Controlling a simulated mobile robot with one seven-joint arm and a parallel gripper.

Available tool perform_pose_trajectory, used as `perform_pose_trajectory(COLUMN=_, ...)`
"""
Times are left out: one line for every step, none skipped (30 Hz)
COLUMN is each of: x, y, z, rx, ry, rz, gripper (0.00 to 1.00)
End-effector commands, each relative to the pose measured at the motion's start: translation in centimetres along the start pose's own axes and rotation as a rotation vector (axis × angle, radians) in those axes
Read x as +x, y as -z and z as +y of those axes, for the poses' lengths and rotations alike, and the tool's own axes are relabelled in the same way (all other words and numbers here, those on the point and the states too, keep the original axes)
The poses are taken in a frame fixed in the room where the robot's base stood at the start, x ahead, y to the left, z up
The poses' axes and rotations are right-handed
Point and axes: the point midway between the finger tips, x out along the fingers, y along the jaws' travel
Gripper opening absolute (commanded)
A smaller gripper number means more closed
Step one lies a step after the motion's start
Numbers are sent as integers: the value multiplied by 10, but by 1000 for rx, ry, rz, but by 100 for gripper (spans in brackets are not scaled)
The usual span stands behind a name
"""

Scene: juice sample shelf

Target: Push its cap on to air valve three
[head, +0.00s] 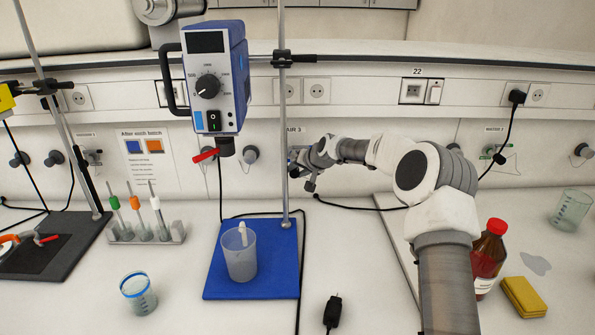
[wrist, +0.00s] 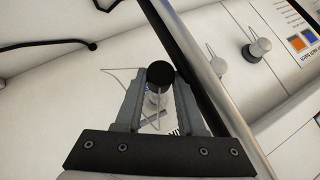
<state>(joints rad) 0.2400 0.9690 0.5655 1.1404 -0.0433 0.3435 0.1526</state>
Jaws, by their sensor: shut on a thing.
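My gripper (head: 297,160) is at the back wall just below the AIR 3 label (head: 293,129), in the head view. In the wrist view its two fingers (wrist: 160,82) are shut on a round black cap (wrist: 160,72). A pale metallic part shows just behind the cap, between the fingers. A thin cord loops to the left of the cap. Air valve three is mostly hidden by my gripper in the head view. I cannot tell whether the cap touches the valve or is seated on it.
A metal stand rod (head: 283,100) rises close left of my gripper from a blue base (head: 272,270), beside a blue stirrer motor (head: 214,75). A beaker (head: 239,255) stands on the base. A red bottle (head: 488,255) and yellow sponge (head: 524,296) are at right.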

Motion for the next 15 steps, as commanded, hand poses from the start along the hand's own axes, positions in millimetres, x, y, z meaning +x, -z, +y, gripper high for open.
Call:
perform_pose_trajectory(x=2, y=4, z=-2, rx=1, ry=0, rz=-1, gripper=0)
perform_pose_trajectory(x=3, y=6, z=-2, rx=1, ry=0, rz=-1, gripper=0)
perform_pose_trajectory(x=5, y=9, z=-2, rx=1, ry=0, rz=-1, gripper=0)
perform_pose_trajectory(x=7, y=11, z=-2, rx=1, ry=0, rz=0, gripper=0)
perform_pose_trajectory(x=8, y=13, z=-2, rx=0, ry=0, rz=0, gripper=0)
perform_pose_trajectory(x=11, y=16, z=-2, rx=0, ry=0, rz=0, gripper=0)
perform_pose_trajectory(x=12, y=17, z=-2, rx=0, ry=0, rz=-1, gripper=0)
perform_pose_trajectory(x=14, y=19, z=-2, rx=-1, ry=0, rz=-1, gripper=0)
perform_pose_trajectory(x=16, y=19, z=-1, rx=-1, ry=-1, rz=-1, gripper=0)
perform_pose_trajectory(x=16, y=18, z=0, rx=-1, ry=-1, rz=-1, gripper=0)
perform_pose_trajectory(x=16, y=18, z=0, rx=-1, ry=-1, rz=-1, gripper=0)
perform_pose_trajectory(x=16, y=17, z=0, rx=-1, ry=-1, rz=-1, gripper=0)
perform_pose_trajectory(x=16, y=17, z=0, rx=-1, ry=-1, rz=-1, gripper=0)
perform_pose_trajectory(x=16, y=17, z=1, rx=-1, ry=-1, rz=-1, gripper=0)
perform_pose_trajectory(x=16, y=17, z=1, rx=-1, ry=-1, rz=0, gripper=0)
